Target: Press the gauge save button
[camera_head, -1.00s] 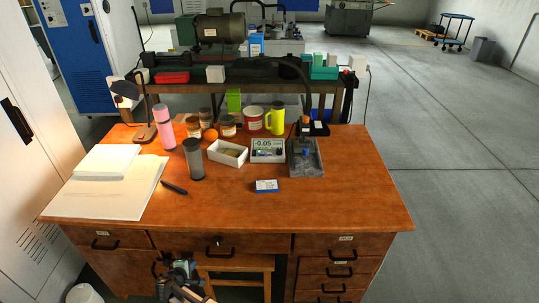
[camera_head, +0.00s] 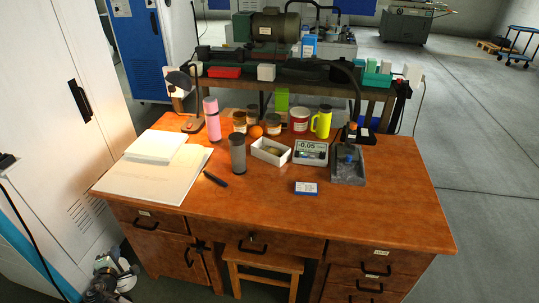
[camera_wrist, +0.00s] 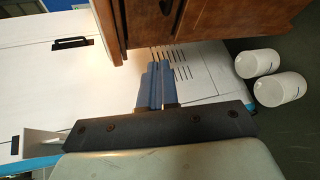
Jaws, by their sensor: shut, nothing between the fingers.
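The gauge (camera_head: 310,153) is a small pale box on the wooden desk, right of the open white box. Its display reads -0.05. Its save button is too small to tell apart in the head view. My gripper (camera_wrist: 157,65) shows in the wrist view with its blue fingers together and nothing between them. It is low beside the desk, near the white cabinet, well away from the gauge. The gauge is not in the wrist view.
A dark cylinder (camera_head: 238,155) and yellow flask (camera_head: 321,122) stand nearby. White bins (camera_wrist: 280,87) are on the floor.

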